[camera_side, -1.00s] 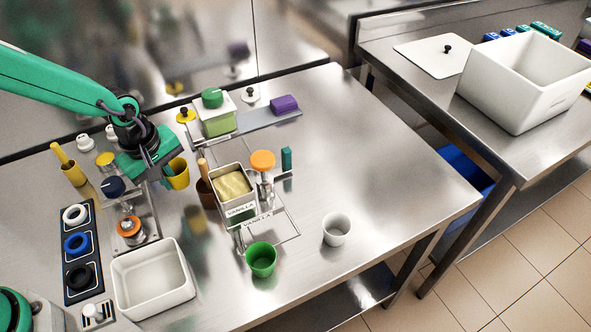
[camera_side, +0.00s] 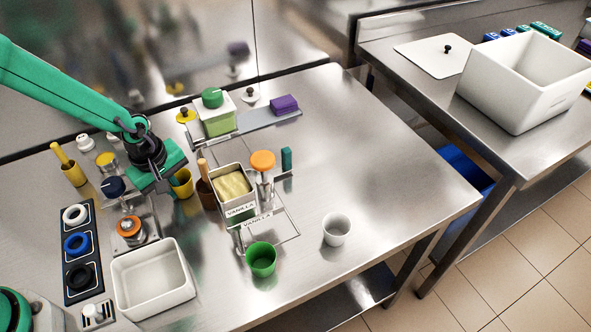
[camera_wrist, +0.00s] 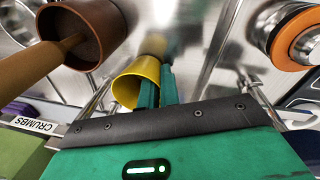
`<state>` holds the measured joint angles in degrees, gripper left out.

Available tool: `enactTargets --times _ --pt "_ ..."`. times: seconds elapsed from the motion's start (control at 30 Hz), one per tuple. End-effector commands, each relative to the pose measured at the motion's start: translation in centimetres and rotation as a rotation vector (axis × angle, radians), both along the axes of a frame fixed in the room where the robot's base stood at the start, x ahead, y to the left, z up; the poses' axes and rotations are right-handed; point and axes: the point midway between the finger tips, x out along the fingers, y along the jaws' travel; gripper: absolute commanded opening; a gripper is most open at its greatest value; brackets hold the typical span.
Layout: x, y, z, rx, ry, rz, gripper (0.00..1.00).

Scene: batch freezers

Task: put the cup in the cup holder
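A yellow cup (camera_side: 182,184) is at my gripper (camera_side: 168,185), left of the brown pot, in the side view. In the wrist view, the yellow cup (camera_wrist: 128,88) is tilted with its mouth toward the camera. The teal fingers of my gripper (camera_wrist: 158,88) are close together at its rim, one inside the mouth and one outside, pinching the wall. A green cup (camera_side: 261,260) and a white cup (camera_side: 336,230) stand apart near the table's front. I cannot tell which fixture is the cup holder; a wire frame (camera_side: 284,222) stands by the vanilla tub.
A brown pot (camera_wrist: 100,30) with a wooden handle is close to the yellow cup. A vanilla tub (camera_side: 237,208), an orange-topped dispenser (camera_side: 262,162) and a white bin (camera_side: 152,301) stand nearby. The right of the steel table (camera_side: 390,170) is clear.

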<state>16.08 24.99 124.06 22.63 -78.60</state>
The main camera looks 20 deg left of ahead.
Motion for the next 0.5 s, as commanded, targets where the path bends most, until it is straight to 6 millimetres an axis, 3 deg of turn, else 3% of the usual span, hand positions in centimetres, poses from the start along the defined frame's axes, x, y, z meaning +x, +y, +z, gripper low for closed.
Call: enactTargets --times 0.33,0.43,0.5 --pt "-0.02 0.01 -0.27 0.0 0.001 0.0 0.0" --pt "-0.01 0.0 -0.23 0.0 0.0 0.0 0.21" --pt "0.0 0.0 -0.22 0.0 0.0 0.0 0.26"
